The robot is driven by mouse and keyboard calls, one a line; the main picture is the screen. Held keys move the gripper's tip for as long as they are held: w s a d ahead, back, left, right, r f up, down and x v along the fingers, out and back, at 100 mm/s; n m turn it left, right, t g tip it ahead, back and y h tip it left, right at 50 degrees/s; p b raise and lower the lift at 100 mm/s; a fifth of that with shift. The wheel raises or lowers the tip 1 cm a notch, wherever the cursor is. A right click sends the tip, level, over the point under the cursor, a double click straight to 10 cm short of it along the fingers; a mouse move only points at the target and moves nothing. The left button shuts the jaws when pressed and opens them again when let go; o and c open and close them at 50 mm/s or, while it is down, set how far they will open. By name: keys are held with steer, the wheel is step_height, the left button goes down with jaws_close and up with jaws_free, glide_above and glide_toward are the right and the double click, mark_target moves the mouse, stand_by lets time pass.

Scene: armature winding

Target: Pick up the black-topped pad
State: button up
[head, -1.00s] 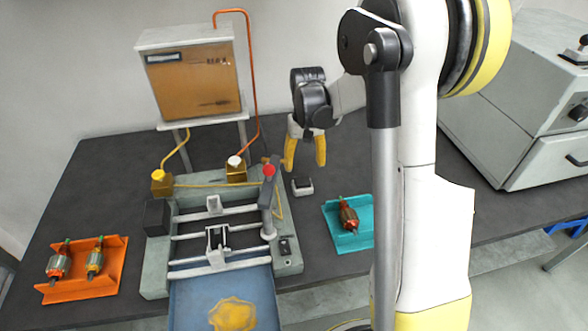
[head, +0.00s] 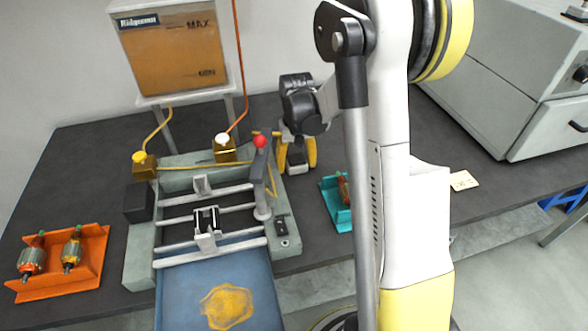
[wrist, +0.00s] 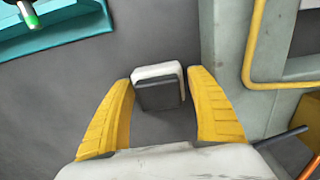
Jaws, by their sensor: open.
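The black-topped pad (wrist: 158,95) is a small block with a dark top and a white rim along one side. In the wrist view it lies on the dark table between my two yellow fingers, with a gap on each side. My gripper (wrist: 161,105) is open around it and not closed on it. In the head view my gripper (head: 296,163) is low over the table, just right of the winding machine. The pad (head: 296,158) shows only partly there, between the fingers.
The grey-green winding machine (head: 143,243) stands close on the left in the head view. A teal tray (head: 336,206) with an armature is just right, partly hidden by my arm. An orange tray (head: 88,262) holds two armatures at far left. A grey cabinet stands at the right.

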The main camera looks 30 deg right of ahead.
steer(key=shift+r, duration=0.1)
steer(key=c, duration=0.9)
steer(key=shift+r, duration=0.1)
steer(key=shift+c, duration=0.2)
